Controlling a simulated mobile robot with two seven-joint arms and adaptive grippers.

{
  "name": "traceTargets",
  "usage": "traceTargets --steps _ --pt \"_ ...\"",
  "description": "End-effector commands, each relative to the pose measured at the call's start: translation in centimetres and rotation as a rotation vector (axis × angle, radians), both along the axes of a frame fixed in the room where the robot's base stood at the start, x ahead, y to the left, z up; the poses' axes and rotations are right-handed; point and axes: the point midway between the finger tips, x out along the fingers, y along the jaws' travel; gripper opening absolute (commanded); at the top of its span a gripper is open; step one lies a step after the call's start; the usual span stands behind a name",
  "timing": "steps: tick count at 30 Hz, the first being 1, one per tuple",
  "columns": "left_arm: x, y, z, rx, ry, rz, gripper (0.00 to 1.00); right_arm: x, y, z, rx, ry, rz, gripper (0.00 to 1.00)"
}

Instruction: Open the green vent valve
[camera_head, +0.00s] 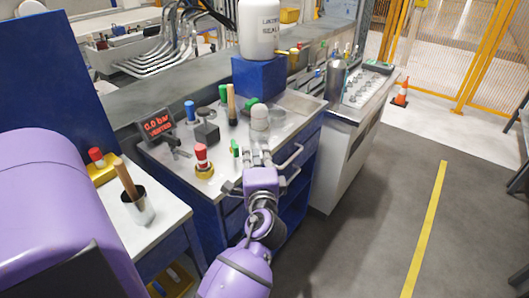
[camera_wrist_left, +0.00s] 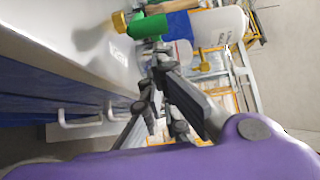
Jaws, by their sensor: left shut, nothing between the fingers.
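A small green valve handle (camera_head: 235,148) stands on the steel top of the blue workbench, close to its front edge. In the left wrist view a green cylindrical handle (camera_wrist_left: 148,27) with a brass end shows above the fingers; it looks like the same valve. My left gripper (camera_head: 258,158) is at the bench's front edge, just right of the green handle and apart from it. Its fingers (camera_wrist_left: 158,78) are shut with nothing between them. My right gripper is out of view.
A red knob on a yellow base (camera_head: 202,160) stands left of the green handle. A white-capped cylinder (camera_head: 259,117) stands behind my gripper. A cup with a wooden-handled tool (camera_head: 139,208) stands lower left. Open floor lies to the right.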

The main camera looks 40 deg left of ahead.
Motion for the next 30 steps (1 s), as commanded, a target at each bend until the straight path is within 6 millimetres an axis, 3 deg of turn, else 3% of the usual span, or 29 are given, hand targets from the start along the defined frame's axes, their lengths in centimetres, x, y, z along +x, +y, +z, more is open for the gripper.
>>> traceTargets --steps 14,24,30 --pt "-0.5 0.2 0.0 0.002 0.001 -0.007 0.00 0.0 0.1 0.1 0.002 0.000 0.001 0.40" --pt "-2.6 0.9 0.6 0.009 0.000 -0.211 0.00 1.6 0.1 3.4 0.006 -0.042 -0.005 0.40" --pt "-4.0 1.3 0.2 0.000 -0.002 -0.269 0.00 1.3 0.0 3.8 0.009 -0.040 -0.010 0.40"
